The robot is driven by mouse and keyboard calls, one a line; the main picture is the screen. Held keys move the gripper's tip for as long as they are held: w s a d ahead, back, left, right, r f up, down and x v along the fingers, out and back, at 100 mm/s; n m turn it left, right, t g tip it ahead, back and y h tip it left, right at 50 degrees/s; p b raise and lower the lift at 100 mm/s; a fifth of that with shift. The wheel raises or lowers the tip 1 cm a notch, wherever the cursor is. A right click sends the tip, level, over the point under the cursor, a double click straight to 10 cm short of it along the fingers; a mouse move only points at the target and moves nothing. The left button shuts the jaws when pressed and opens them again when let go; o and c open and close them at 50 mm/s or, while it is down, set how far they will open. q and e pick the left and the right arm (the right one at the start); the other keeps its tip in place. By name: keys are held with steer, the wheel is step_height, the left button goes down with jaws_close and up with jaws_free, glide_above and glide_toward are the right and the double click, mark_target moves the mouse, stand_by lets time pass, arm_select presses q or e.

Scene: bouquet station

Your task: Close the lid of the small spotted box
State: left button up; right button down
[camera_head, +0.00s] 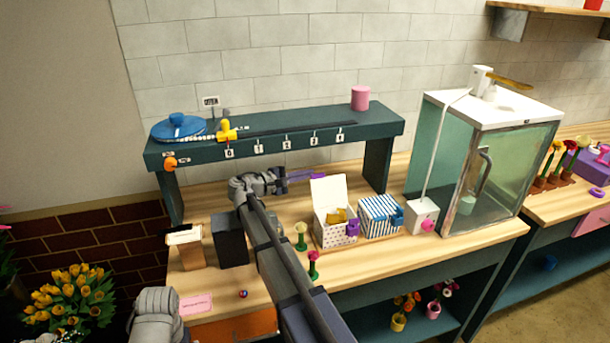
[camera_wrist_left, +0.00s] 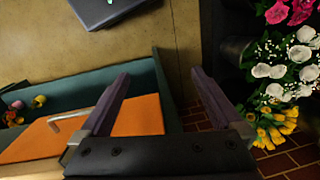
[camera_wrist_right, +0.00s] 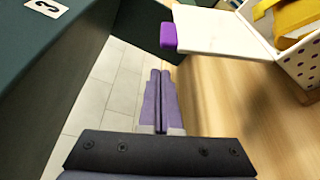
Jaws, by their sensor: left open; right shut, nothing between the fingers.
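The small spotted box (camera_head: 335,235) is white with dark dots and stands on the bench. Its white lid (camera_head: 329,192) is raised upright at the back, with a purple tab (camera_wrist_right: 168,37) on its upper edge. Something yellow (camera_head: 338,216) is inside. My right gripper (camera_head: 306,176) is shut and empty, behind and left of the lid's upper edge. In the right wrist view its fingertips (camera_wrist_right: 160,73) are near the tab, apparently not touching.
A blue striped box (camera_head: 379,216) stands right of the spotted box. The green raised shelf (camera_head: 285,140) is behind my right gripper. Small flower stands (camera_head: 314,265) are in front-left of the box. A glass tank (camera_head: 485,155) stands further right.

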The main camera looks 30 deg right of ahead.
arm_select(q)
steer(key=shift+s+r+p, duration=0.35)
steer(key=shift+r+p, duration=0.05)
steer(key=shift+r, duration=0.3)
arm_select(e)
steer(key=s+r, duration=0.1)
steer(key=s+a, duration=0.1)
steer(key=s, duration=0.1)
steer(key=shift+a+r, duration=0.1)
steer(key=shift+r, duration=0.25)
arm_select(q)
steer(key=shift+f+b, duration=0.5)
arm_select(e)
steer(key=s+a+m+h, duration=0.1)
steer(key=s+a+m, duration=0.1)
steer(key=s, duration=0.7)
steer(key=shift+r+m+t, duration=0.3)
steer(key=shift+r, duration=0.15)
steer(key=shift+s+a, duration=0.1)
